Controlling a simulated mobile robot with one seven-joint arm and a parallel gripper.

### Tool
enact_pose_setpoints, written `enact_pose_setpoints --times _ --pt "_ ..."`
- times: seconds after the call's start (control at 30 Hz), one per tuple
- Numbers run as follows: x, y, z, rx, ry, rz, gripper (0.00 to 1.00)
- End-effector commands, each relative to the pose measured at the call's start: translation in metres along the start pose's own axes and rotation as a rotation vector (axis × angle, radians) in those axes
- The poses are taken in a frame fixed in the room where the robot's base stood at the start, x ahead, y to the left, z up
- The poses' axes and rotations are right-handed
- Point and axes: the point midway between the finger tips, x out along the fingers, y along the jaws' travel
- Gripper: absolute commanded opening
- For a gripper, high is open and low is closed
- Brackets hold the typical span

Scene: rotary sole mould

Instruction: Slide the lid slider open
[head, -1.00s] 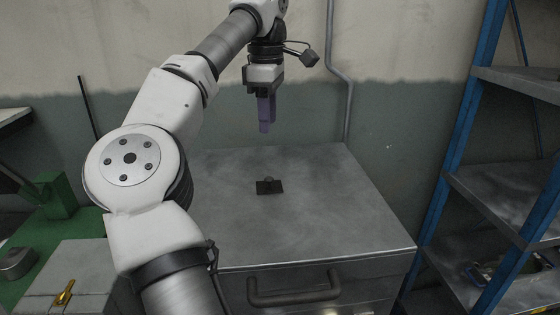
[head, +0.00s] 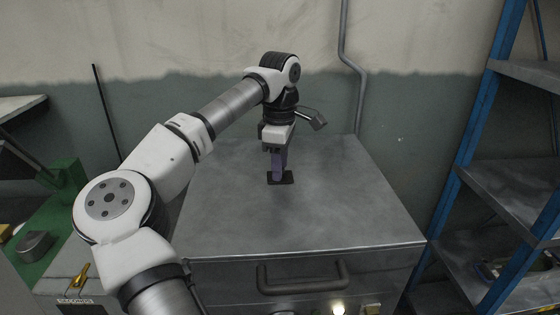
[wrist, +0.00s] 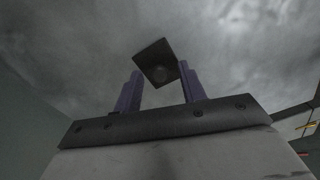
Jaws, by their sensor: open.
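In the wrist view the slider plate (wrist: 154,62) looks turned at an angle, just beyond the fingertips. I cannot tell whether the fingers touch the plate.
A bar handle (head: 303,278) is on the cabinet front. Blue-framed shelving (head: 470,150) stands at the right. A green bench (head: 45,250) with a grey metal part (head: 36,246) is at the left. The lid around the slider is clear.

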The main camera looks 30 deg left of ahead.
Motion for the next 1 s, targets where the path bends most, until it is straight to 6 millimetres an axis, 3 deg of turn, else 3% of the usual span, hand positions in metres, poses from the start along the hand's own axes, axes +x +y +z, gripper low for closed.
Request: enact_pose_setpoints --times 0.23,0.53,0.8,1.0 --pt "0.001 0.000 0.000 0.000 0.000 0.000 0.40" --pt "0.000 0.000 0.000 0.001 0.000 -0.001 0.00" --pt "0.000 0.001 0.002 0.002 0.000 -0.001 0.00" --pt "-0.001 0.009 0.028 0.005 0.000 -0.001 0.00"
